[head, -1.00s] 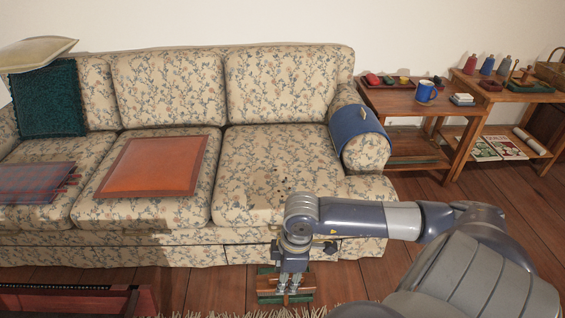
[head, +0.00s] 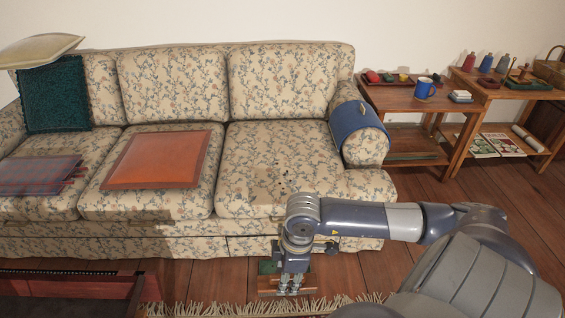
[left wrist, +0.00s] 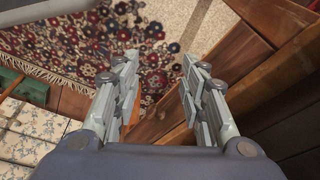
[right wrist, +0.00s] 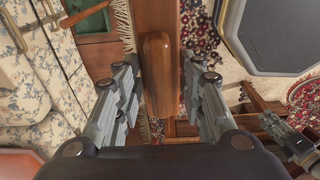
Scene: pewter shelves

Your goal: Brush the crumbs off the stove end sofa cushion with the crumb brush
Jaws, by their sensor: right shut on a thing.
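Dark crumbs (head: 283,184) lie near the front of the right-hand sofa cushion (head: 262,160). My right gripper (head: 291,285) points down in front of the sofa and is shut on a rounded wooden handle (right wrist: 157,75).
An orange pad (head: 158,160) lies on the middle cushion, a plaid cloth (head: 38,175) on the left one. A blue cover (head: 357,121) drapes the right armrest. A dark red box (head: 110,290) stands front left. Side tables (head: 405,95) stand right of the sofa.

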